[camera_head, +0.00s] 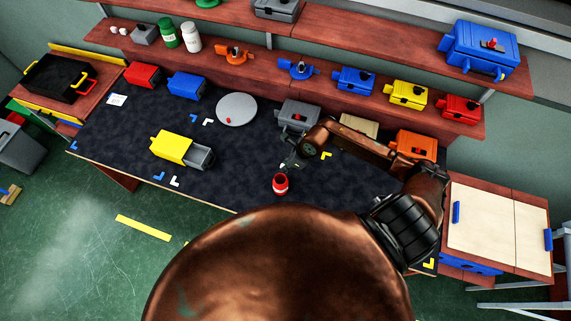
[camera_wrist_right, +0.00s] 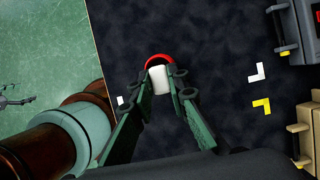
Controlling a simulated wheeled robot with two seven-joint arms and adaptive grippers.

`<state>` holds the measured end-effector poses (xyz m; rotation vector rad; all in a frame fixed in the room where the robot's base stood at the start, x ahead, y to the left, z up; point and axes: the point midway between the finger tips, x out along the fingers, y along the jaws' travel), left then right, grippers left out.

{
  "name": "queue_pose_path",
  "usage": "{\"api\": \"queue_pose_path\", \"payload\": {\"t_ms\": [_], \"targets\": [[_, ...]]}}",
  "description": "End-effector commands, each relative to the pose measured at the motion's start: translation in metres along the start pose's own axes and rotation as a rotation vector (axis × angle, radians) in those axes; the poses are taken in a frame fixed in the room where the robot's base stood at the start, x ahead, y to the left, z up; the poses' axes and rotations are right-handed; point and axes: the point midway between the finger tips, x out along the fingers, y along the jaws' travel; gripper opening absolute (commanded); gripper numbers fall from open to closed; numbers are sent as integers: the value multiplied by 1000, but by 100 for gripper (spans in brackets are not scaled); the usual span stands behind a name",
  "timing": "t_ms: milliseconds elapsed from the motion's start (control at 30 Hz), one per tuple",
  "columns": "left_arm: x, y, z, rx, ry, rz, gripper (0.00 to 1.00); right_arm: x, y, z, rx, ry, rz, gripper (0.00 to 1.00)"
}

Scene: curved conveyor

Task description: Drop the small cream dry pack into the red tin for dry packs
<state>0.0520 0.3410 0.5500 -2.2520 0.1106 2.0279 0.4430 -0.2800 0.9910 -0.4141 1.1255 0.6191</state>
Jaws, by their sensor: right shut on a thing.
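The red tin (camera_head: 280,184) stands upright near the front edge of the dark bench mat. Its red rim also shows in the right wrist view (camera_wrist_right: 158,58), just beyond my fingertips. My right gripper (camera_head: 290,164) is by the tin, and in the right wrist view its two green fingers (camera_wrist_right: 164,82) are shut on the small cream pack (camera_wrist_right: 160,79). The pack overlaps the tin's mouth in that view. I cannot tell whether it is above the opening or inside it. The pack is not clear in the head view. My left gripper is out of view.
A yellow box with a grey drawer (camera_head: 172,146) sits left of the tin. A grey round plate (camera_head: 237,109) and a grey box (camera_head: 298,113) lie behind. An orange box (camera_head: 413,145) is at right. Shelves with coloured boxes run along the back.

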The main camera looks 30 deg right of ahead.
Motion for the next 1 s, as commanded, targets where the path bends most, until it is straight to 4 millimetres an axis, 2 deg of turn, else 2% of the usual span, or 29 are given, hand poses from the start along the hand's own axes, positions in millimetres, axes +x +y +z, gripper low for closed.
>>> {"api": "queue_pose_path", "payload": {"t_ms": [100, 333, 700, 733, 1000], "targets": [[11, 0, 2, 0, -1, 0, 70, 16, 1, -6, 2, 0, 2, 3], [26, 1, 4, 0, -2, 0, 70, 38, 1, -16, 1, 0, 2, 3], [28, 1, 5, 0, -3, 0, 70, 42, 0, -18, -1, 0, 1, 3], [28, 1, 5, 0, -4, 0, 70, 42, 0, -18, -1, 0, 1, 17], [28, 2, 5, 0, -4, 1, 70, 42, 0, -18, -1, 0, 2, 36]]}}
